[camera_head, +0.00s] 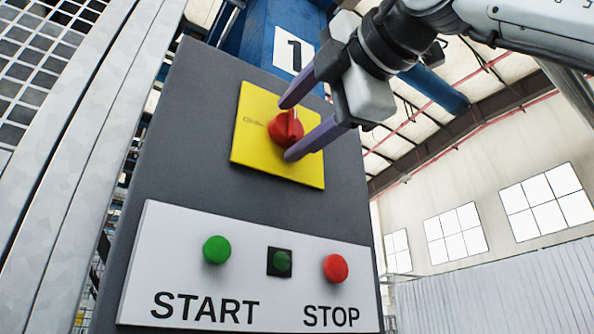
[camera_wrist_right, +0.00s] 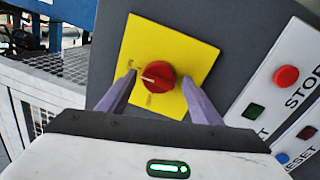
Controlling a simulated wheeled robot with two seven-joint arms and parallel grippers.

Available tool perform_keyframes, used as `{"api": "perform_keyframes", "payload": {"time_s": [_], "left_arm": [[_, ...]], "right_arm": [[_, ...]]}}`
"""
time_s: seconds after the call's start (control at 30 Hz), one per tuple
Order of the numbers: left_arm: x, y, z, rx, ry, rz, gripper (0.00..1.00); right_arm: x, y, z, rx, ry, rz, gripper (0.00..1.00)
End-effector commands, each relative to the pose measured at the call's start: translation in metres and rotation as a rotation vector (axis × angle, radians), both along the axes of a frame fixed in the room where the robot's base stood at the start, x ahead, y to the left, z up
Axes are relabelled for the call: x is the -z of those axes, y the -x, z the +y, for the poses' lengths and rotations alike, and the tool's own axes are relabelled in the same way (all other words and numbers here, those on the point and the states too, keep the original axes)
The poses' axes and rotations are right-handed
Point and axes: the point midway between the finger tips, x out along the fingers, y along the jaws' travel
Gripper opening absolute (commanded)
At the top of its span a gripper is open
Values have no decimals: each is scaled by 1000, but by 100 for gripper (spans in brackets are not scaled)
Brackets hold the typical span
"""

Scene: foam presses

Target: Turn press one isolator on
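The isolator is a red rotary knob (camera_head: 286,129) with a white pointer line, on a yellow plate (camera_head: 306,174) on a dark grey panel. In the head view the pointer line is near vertical. My right gripper (camera_head: 287,128) comes from the upper right, its two purple fingers open on either side of the knob. In the right wrist view the knob (camera_wrist_right: 158,76) sits between the spread fingertips (camera_wrist_right: 158,76), with visible gaps on both sides. Whether the fingers are level with the knob in depth is hard to tell. My left gripper is not in view.
Below the isolator, a white plate holds a green START button (camera_head: 216,250), a dark green square lamp (camera_head: 280,262) and a red STOP button (camera_head: 335,268). A blue press part with a "1" sign (camera_head: 293,52) stands behind. Metal mesh fencing (camera_head: 40,60) is at left.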

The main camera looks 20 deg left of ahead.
Motion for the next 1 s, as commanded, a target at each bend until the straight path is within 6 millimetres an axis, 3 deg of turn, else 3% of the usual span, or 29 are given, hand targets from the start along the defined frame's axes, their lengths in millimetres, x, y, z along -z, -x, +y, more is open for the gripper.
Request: {"api": "perform_keyframes", "payload": {"time_s": [0.23,0.7,1.0], "left_arm": [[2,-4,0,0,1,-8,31],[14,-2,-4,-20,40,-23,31],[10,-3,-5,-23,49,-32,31]], "right_arm": [[0,4,-4,-1,-2,-4,59],[8,55,-69,0,-2,-4,59],[9,64,-81,0,1,-1,59]]}}
